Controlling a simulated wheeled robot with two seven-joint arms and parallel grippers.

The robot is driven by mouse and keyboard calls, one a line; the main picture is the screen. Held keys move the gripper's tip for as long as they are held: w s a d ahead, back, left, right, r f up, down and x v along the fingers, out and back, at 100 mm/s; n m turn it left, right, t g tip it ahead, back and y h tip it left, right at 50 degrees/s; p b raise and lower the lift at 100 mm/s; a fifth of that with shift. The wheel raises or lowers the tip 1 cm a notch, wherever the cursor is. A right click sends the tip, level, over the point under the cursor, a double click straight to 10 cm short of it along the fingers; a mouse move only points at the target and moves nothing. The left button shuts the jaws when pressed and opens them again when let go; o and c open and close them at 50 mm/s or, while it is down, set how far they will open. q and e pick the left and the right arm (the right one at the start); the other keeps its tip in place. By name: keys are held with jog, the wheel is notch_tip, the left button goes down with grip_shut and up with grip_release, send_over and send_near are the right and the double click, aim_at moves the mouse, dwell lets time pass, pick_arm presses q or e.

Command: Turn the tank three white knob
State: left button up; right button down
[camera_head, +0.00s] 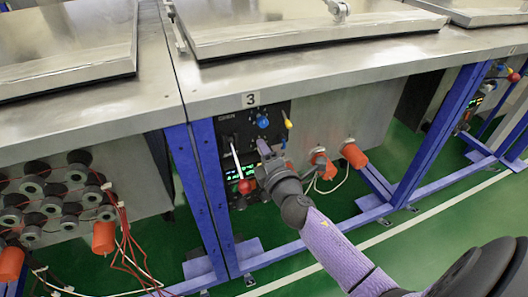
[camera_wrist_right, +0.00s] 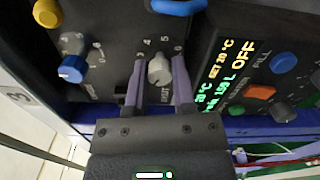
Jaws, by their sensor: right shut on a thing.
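The tank three control panel (camera_head: 228,128) is dark and sits under the number 3 label (camera_head: 251,98) on the tank's front. My right gripper (camera_head: 264,148) reaches it from the lower right in the head view. In the right wrist view, the small white knob (camera_wrist_right: 159,71) sits on the panel amid dial numbers. My right gripper (camera_wrist_right: 157,62) has one purple finger on each side of this knob and is shut on it. In the head view the gripper hides the knob. My left gripper is not in view.
In the wrist view, a blue-and-white knob (camera_wrist_right: 72,68) and a yellow knob (camera_wrist_right: 47,12) lie left. A lit display (camera_wrist_right: 222,75), a blue knob (camera_wrist_right: 283,62) and an orange button (camera_wrist_right: 260,92) lie right. Blue frame legs (camera_head: 195,180) stand beside the panel in the head view.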

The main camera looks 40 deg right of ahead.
jog(key=shift+m, duration=0.4)
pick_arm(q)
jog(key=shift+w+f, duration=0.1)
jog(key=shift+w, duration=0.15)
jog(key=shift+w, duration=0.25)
pick_arm(e)
jog(key=shift+f, duration=0.1)
jog(key=shift+c, duration=2.3)
grip_release()
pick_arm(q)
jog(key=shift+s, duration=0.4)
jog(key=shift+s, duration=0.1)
